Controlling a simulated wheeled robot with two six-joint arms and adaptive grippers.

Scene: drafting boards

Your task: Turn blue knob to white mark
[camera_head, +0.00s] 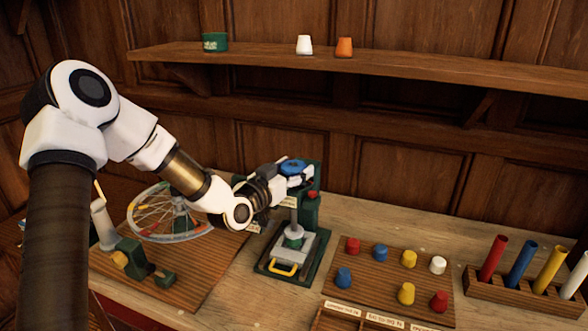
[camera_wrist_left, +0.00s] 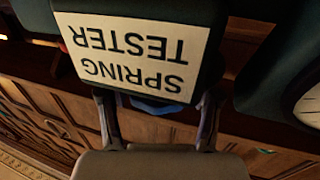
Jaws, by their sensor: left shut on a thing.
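The blue knob (camera_head: 294,167) sits on top of the green spring tester (camera_head: 312,182) in the head view. My left gripper (camera_head: 281,174) reaches it from the left and is shut on it. In the left wrist view the two fingers of my left gripper (camera_wrist_left: 160,108) stand on either side of a small strip of the blue knob (camera_wrist_left: 150,106). The tester's "SPRING TESTER" label (camera_wrist_left: 130,50) appears upside down and hides most of the knob. I cannot make out the white mark. My right gripper is in neither view.
Right of the tester is a board with coloured pegs (camera_head: 380,275), then a rack of coloured tubes (camera_head: 520,290). A spoked wheel (camera_head: 150,225) stands on a wooden board to the left. A wall shelf (camera_head: 400,62) runs above.

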